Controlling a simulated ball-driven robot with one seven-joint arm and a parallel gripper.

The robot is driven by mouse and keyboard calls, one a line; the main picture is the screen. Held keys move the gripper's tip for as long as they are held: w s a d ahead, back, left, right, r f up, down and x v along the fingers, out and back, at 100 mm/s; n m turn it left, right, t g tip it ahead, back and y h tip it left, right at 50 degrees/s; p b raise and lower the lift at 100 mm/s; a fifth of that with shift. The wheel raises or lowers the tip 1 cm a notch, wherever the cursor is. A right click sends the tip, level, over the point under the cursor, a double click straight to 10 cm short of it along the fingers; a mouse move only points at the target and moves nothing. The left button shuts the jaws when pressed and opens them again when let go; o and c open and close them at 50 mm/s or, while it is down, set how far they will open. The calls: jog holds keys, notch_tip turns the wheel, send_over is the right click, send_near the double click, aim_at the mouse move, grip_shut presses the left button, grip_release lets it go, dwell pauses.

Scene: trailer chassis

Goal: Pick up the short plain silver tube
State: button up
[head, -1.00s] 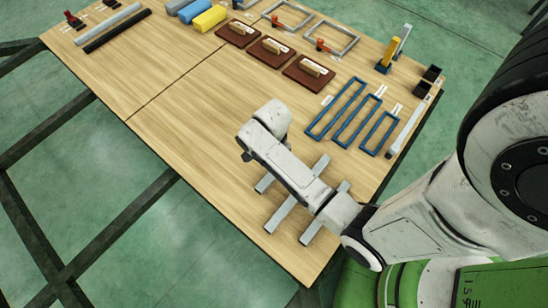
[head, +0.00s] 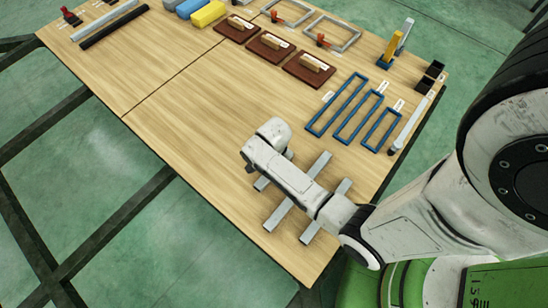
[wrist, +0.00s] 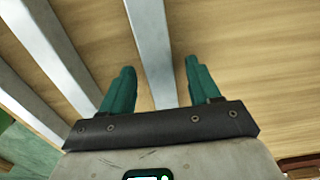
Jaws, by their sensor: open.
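Three plain silver tubes lie side by side on the wooden table, partly under my arm in the head view. The leftmost, which looks shortest, is the short silver tube (head: 262,183); the arm hides its middle. A longer silver tube (head: 276,216) lies beside it, and another silver tube (head: 312,234) is to the right. In the wrist view, my gripper (wrist: 161,68) is open, with its green fingers on either side of one silver tube (wrist: 148,35), apparently the short one. Its near end is hidden behind the gripper body. My fingers are hidden in the head view.
Two other silver tubes (wrist: 62,55) run close by on the left in the wrist view. Blue rectangular frames (head: 343,105) lie to the right on the table. Brown boards with handles (head: 270,45) are farther back. The table's left middle is clear.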

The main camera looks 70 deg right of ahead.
jog(key=shift+c, duration=0.4)
grip_shut()
